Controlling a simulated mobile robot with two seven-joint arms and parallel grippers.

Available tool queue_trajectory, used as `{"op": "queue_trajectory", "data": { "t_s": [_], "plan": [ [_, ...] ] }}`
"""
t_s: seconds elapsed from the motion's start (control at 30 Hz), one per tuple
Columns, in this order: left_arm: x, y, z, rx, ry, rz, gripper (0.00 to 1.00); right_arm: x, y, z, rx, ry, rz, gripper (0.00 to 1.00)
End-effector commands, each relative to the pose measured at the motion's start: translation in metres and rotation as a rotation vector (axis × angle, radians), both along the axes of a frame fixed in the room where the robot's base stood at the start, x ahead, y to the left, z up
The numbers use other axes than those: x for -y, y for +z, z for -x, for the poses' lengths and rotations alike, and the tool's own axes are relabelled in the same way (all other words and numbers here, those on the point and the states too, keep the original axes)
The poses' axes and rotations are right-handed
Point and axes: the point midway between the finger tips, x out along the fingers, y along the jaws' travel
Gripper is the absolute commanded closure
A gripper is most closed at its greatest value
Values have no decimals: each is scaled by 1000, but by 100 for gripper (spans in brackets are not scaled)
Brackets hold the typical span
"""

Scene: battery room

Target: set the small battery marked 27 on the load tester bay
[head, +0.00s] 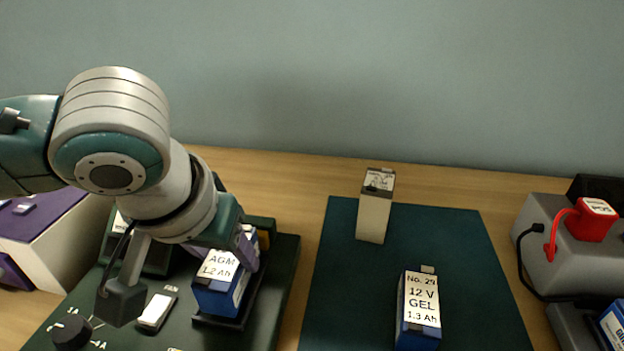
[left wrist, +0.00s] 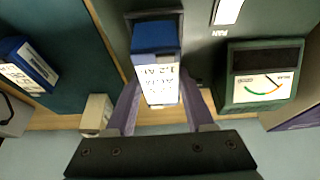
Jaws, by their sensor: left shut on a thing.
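A small blue battery (head: 220,289) with a white label reading AGM 1.2 Ah is upright at the black bay (head: 263,298) of the dark green load tester (head: 284,270). Its number is hidden or unreadable. My left gripper (head: 247,250) is shut on this battery from its far side. In the left wrist view the purple fingers (left wrist: 160,108) lie either side of the blue battery (left wrist: 155,38), with the bay (left wrist: 181,22) just beyond it. I cannot tell whether its base touches the bay floor. My right gripper is not in view.
A green mat (head: 340,285) holds a blue battery marked No. 29 (head: 418,310) and a cream battery (head: 374,212). The tester has a meter (left wrist: 262,82), a knob (head: 71,332) and a switch (head: 157,310). A grey unit with a red clamp (head: 592,219) stands right.

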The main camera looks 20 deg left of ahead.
Motion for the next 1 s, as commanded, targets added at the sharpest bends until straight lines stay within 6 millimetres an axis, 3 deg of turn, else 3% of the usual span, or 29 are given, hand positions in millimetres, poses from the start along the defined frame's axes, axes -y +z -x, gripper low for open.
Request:
{"op": "queue_trajectory", "data": {
  "t_s": [0.33, 1.0],
  "plan": [
    [0, 2, -1, 2, 0, 0, 100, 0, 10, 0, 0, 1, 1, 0],
    [0, -4, -1, 3, 1, 1, 100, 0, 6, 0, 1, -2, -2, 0]
  ]
}}
